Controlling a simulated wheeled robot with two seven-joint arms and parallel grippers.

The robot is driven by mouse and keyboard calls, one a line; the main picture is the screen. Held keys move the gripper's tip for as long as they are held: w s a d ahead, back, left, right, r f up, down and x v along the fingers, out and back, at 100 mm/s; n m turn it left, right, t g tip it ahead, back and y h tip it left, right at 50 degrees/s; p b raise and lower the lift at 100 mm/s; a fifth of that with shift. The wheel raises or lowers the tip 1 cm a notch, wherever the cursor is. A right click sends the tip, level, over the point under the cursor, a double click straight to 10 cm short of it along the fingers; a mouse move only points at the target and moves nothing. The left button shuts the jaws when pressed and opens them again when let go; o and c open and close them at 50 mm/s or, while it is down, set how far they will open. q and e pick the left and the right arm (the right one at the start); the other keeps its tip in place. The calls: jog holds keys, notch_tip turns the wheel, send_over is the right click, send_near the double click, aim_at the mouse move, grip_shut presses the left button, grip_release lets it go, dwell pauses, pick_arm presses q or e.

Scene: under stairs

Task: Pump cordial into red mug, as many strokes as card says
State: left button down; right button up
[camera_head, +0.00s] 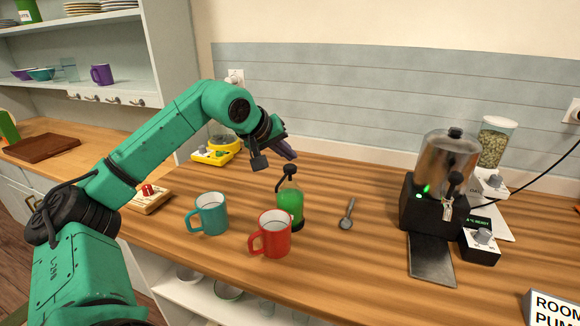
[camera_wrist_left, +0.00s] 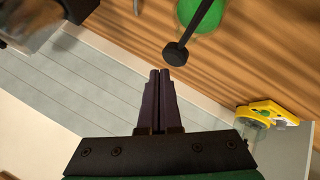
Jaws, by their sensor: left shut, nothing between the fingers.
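The red mug (camera_head: 271,236) stands on the wooden counter just in front of the cordial bottle. The cordial bottle (camera_head: 289,203) is clear with green liquid and a black pump head (camera_head: 286,172); in the left wrist view the pump head (camera_wrist_left: 175,54) lies just ahead of my fingertips. My left gripper (camera_head: 291,155) is shut and empty, above the pump head and apart from it; it also shows in the left wrist view (camera_wrist_left: 159,72). A card (camera_head: 556,308) at the lower right is cut off, reading "ROOM" and "PUM"; no stroke number is visible. My right gripper is out of view.
A teal mug (camera_head: 210,214) stands left of the red mug. A spoon (camera_head: 348,214) lies to the right. A metal urn (camera_head: 446,165) with a tap and a drip tray (camera_head: 431,258) stands further right. A yellow device (camera_head: 216,152) sits behind my arm.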

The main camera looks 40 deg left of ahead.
aim_at(288, 168)
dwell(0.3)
pick_arm(q)
jog(key=shift+f+b, duration=0.35)
jog(key=shift+f, duration=0.05)
jog(key=shift+f+b, duration=0.85)
jog(key=shift+f, duration=0.15)
dwell(0.7)
jog(key=shift+r, duration=0.15)
jog(key=shift+r+p, duration=1.2)
jog(key=shift+p, duration=0.2)
notch_tip(288, 168, up, 5)
jog(key=p, duration=0.5)
jog(key=shift+r, duration=0.15)
